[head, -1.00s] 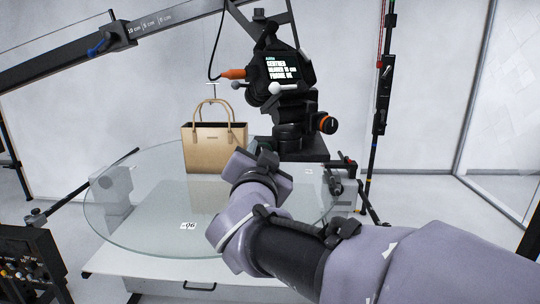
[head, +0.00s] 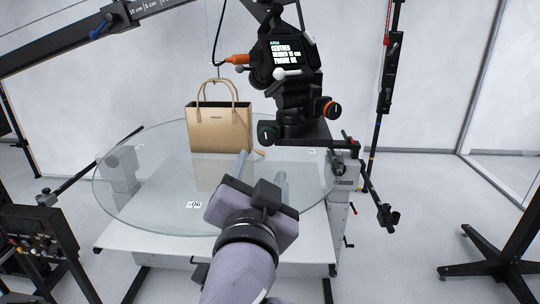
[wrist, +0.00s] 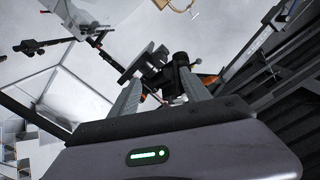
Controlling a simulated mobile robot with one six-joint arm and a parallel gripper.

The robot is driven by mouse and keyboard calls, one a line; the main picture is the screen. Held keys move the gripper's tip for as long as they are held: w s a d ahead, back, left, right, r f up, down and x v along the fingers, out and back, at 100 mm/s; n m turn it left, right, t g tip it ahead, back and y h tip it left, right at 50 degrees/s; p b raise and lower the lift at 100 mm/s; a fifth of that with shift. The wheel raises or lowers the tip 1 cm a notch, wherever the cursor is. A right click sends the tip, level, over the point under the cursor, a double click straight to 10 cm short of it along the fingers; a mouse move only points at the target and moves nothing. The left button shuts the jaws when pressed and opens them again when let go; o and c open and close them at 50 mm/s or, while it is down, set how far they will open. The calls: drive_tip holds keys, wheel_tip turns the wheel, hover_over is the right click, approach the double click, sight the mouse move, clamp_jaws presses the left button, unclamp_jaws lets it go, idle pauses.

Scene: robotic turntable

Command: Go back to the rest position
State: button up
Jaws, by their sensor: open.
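My gripper (head: 262,172) shows in the head view at the front right part of the glass turntable (head: 140,205). Its two grey fingers are apart, with nothing between them. In the wrist view my gripper (wrist: 163,95) also has its fingers spread and empty. A tan handbag (head: 219,131) stands upright on the turntable behind my gripper and to its left in the picture. A part of the handbag's handle shows at the top of the wrist view (wrist: 180,8).
A black camera rig (head: 288,75) with a small screen stands right of the handbag, close behind my gripper. A long boom (head: 60,55) crosses the upper left. A control panel (head: 40,240) is at lower left and a black stand (head: 495,262) at lower right.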

drive_tip(key=s, duration=0.4)
drive_tip(key=s+d+f+n+g+y, duration=0.1)
drive_tip(key=s+d+f+g, duration=0.5)
drive_tip(key=f, duration=0.3)
drive_tip(key=s+d+f+n+g+y, duration=0.1)
drive_tip(key=s+d+f+g, duration=0.5)
drive_tip(key=d+f, duration=0.1)
drive_tip(key=shift+s+f+y, duration=0.3)
drive_tip(key=shift+s+f, duration=0.05)
drive_tip(key=shift+f, duration=0.55)
drive_tip(key=shift+a, duration=0.1)
